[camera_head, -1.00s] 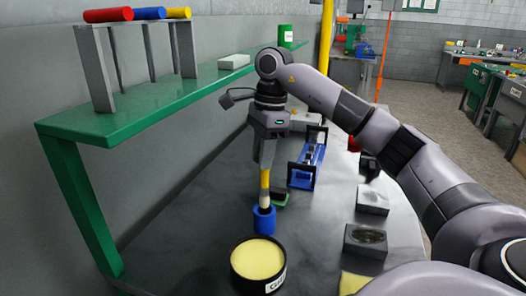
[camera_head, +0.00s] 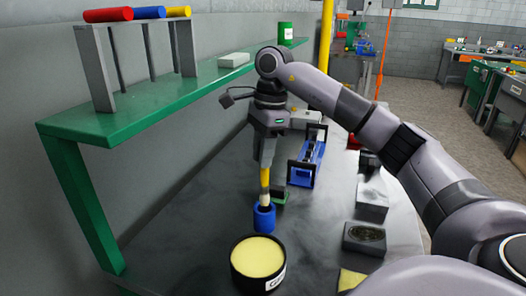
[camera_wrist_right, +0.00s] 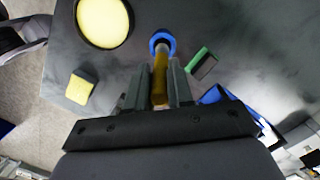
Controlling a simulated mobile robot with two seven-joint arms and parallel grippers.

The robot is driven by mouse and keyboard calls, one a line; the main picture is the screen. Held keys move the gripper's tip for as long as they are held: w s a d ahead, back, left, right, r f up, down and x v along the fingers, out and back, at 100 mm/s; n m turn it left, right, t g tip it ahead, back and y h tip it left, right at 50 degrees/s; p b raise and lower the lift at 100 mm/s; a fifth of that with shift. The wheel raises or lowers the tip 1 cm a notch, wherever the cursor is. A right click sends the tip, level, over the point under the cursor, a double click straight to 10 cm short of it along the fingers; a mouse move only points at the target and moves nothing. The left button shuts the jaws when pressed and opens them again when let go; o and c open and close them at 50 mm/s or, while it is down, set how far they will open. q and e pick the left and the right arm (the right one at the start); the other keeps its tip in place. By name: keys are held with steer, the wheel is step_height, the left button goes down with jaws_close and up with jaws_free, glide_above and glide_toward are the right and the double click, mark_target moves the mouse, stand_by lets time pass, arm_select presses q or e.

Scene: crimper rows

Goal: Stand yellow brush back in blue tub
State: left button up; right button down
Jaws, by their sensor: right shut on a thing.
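The yellow brush (camera_head: 265,179) is upright, with its white lower part at the mouth of the blue tub (camera_head: 264,218). My right gripper (camera_head: 265,165) is shut on its upper part from above. In the right wrist view the yellow brush (camera_wrist_right: 159,78) lies between the two fingers of my right gripper (camera_wrist_right: 158,90), and its far end meets the ring of the blue tub (camera_wrist_right: 163,36). The brush's lower end is hidden inside the tub. My left gripper is not in view.
A black round tin with yellow contents (camera_head: 258,257) stands just in front of the tub. A green block (camera_head: 280,198) is close behind it. A blue rack (camera_head: 307,160) and grey blocks (camera_head: 365,238) stand to the right. A green shelf (camera_head: 150,108) overhangs at left.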

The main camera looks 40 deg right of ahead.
mark_target(261, 192)
steer(key=shift+p, duration=0.55)
stand_by(0.8)
steer(key=shift+f+b, duration=2.05)
steer(key=shift+f, duration=1.55)
steer(key=c, duration=0.9)
jaws_free()
steer(key=shift+r, duration=0.1)
step_height(261, 192, up, 7)
steer(key=shift+s+d, duration=0.15)
steer(key=shift+d, duration=0.3)
